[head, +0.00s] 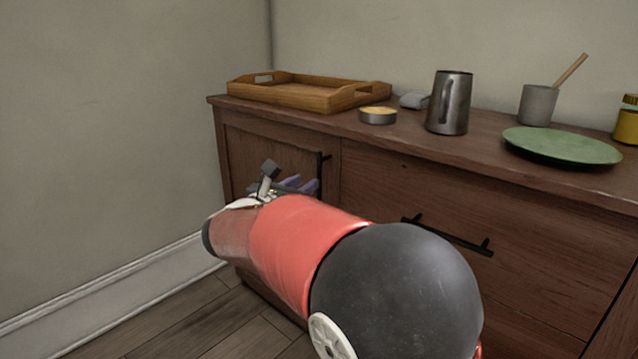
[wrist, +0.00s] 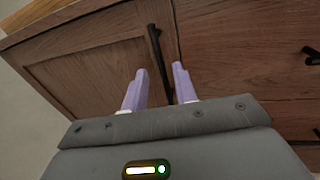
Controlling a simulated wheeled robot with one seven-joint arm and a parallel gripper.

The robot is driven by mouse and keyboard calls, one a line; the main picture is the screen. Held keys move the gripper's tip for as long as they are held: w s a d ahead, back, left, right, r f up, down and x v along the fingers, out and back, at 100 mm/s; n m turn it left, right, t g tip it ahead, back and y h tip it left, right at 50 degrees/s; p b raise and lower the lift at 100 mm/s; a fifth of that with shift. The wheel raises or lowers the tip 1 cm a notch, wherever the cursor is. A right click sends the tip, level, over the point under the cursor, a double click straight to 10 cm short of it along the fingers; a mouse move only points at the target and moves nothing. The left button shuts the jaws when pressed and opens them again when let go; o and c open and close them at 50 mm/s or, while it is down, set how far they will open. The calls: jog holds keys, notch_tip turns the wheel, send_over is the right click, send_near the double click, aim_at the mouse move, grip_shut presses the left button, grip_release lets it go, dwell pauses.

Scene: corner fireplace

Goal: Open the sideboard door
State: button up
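The sideboard (head: 500,205) is dark brown wood and stands against the wall. Its door (head: 265,148) is the framed panel at the left end and looks closed; it also shows in the wrist view (wrist: 95,75). The door's black upright handle (head: 321,168) is near the door's right edge, and in the wrist view the handle (wrist: 155,45) runs down between my fingers. My gripper (wrist: 160,68) has two pale purple fingers, spread apart, one on each side of the handle in the picture. I cannot tell whether they touch it. In the head view my gripper (head: 303,184) is partly hidden by my arm.
A drawer front with a black bar handle (head: 447,236) is right of the door. On top are a wooden tray (head: 300,95), a small tin (head: 378,116), a metal jug (head: 449,103), a grey cup (head: 537,105) and a green plate (head: 562,145). The left wall is close.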

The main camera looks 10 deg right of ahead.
aim_at(318, 172)
jog(key=x, duration=0.7)
jog(key=shift+w+d+r+b, duration=0.15)
jog(key=shift+w+b, duration=0.15)
jog(key=shift+c, duration=0.3)
grip_shut()
